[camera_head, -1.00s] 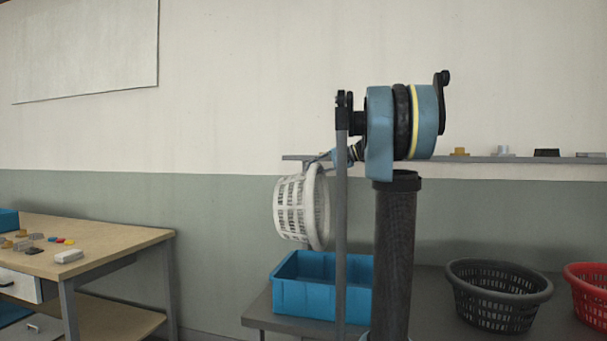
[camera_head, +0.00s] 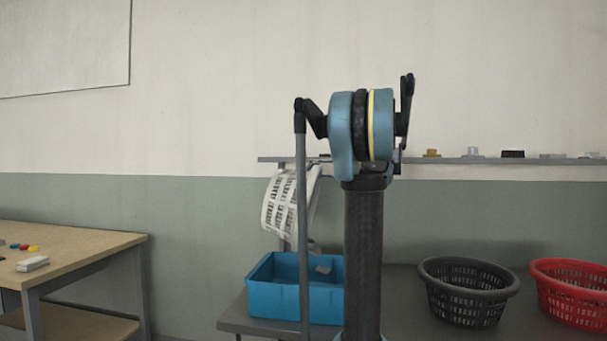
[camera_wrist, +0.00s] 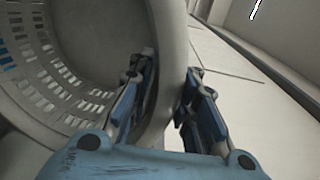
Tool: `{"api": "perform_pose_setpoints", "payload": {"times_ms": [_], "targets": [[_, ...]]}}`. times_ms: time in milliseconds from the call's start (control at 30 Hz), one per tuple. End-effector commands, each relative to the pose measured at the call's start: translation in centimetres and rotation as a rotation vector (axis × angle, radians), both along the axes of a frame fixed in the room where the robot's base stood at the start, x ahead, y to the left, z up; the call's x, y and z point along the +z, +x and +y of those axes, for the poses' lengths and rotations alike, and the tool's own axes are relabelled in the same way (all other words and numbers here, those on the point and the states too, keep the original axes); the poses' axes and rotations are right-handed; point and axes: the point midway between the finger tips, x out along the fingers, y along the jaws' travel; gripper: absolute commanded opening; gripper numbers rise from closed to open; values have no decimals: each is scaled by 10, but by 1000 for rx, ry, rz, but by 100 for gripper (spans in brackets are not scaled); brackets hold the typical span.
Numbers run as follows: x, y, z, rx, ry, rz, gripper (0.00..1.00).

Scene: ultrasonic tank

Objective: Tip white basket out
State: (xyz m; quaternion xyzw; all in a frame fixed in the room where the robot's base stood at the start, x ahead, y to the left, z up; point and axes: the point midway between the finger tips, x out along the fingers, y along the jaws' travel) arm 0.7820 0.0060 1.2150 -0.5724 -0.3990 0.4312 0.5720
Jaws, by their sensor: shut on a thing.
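In the wrist view my gripper (camera_wrist: 171,88) is shut on the rim of the white basket (camera_wrist: 172,45), one finger on each side. The basket's slotted wall fills the left of that view. In the head view the gripper is hidden behind my arm.
A dark grey basket (camera_head: 468,290) and a red basket (camera_head: 572,293) stand to the right on the grey bench (camera_head: 400,310). A wall shelf (camera_head: 470,160) with small items runs behind. A wooden table (camera_head: 85,255) stands at the left.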

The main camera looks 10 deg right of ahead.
Motion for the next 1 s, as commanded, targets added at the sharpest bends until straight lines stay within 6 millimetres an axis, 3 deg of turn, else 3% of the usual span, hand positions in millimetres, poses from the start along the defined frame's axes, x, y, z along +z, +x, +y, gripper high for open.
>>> {"api": "perform_pose_setpoints", "payload": {"times_ms": [500, 1000], "targets": [[-7, -13, -40, -1, 131, -43, 0], [-8, -15, -45, 0, 149, -49, 0]]}}
